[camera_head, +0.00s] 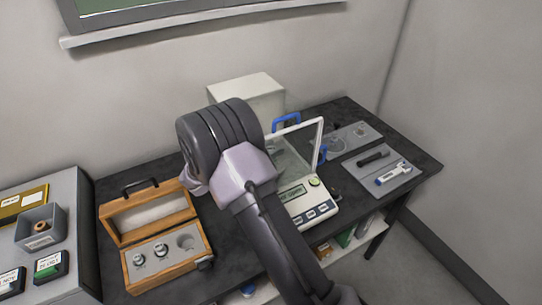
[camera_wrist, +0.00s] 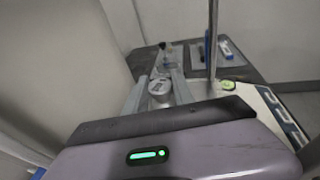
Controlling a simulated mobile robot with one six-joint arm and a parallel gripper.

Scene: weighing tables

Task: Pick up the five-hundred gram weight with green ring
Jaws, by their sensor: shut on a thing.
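In the wrist view, my gripper (camera_wrist: 160,76) is shut on a silvery metal weight (camera_wrist: 159,89), which sits between its two grey fingers. I cannot make out a green ring on it. In the head view, my arm's wrist hides the fingers and the weight. The open wooden weight box (camera_head: 125,279) stands at the left of the dark table. Two smaller metal weights, one (camera_head: 138,260) at left and one (camera_head: 161,249) in the middle, sit in its sockets. The large right socket (camera_head: 186,242) is empty.
A balance (camera_head: 319,209) with a raised clear shield stands behind and right of my arm. A grey tray (camera_head: 401,180) with a dark tool and a marker lies at the right. A white box (camera_head: 247,90) stands at the back. A grey cabinet (camera_head: 75,225) adjoins at left.

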